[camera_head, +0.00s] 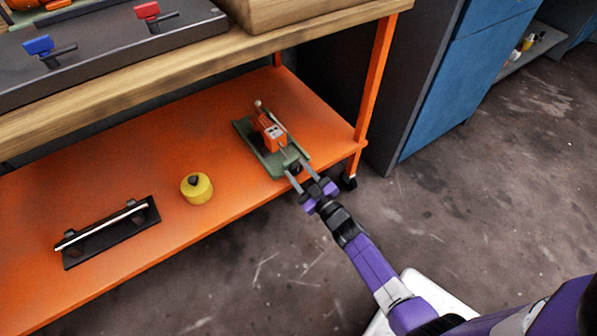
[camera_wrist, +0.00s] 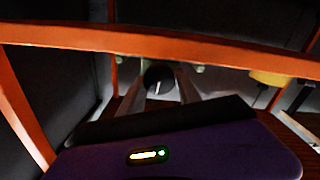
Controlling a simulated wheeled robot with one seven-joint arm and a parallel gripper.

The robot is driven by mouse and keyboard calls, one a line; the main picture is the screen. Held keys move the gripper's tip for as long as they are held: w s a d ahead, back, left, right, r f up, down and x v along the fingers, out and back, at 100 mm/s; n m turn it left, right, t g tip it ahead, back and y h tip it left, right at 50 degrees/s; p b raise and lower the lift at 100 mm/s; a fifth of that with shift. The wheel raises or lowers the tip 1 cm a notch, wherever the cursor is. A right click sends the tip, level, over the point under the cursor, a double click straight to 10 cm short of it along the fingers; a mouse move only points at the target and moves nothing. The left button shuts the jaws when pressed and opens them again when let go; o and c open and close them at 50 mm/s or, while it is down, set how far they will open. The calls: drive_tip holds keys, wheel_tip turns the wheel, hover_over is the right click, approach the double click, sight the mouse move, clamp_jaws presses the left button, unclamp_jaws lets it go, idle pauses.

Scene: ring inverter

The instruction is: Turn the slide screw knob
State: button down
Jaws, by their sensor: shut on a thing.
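The slide screw device is a green base (camera_head: 242,126) with an orange block (camera_head: 268,130) on it, near the right end of the orange lower shelf. Its round black knob (camera_wrist: 158,76), with a pale line on its face, shows in the wrist view between my two fingers. My gripper (camera_head: 296,168) reaches in from the lower right at the base's near end, one finger on each side of the knob, and is shut on it. In the head view the knob is small and partly hidden by the fingers.
The orange shelf (camera_head: 110,185) also holds a yellow cylinder (camera_head: 196,188) and a black holder with a pale rod (camera_head: 107,232). An orange table leg (camera_head: 376,75) stands right of the device. Open floor lies in front.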

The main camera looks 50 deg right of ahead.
drive_tip(key=c, duration=0.8)
unclamp_jaws()
drive_tip(key=shift+c, duration=0.2)
drive_tip(key=p+v, duration=0.2)
drive_tip(key=v, duration=0.5)
drive_tip(key=shift+s, duration=0.4)
drive_tip(key=shift+a, duration=0.1)
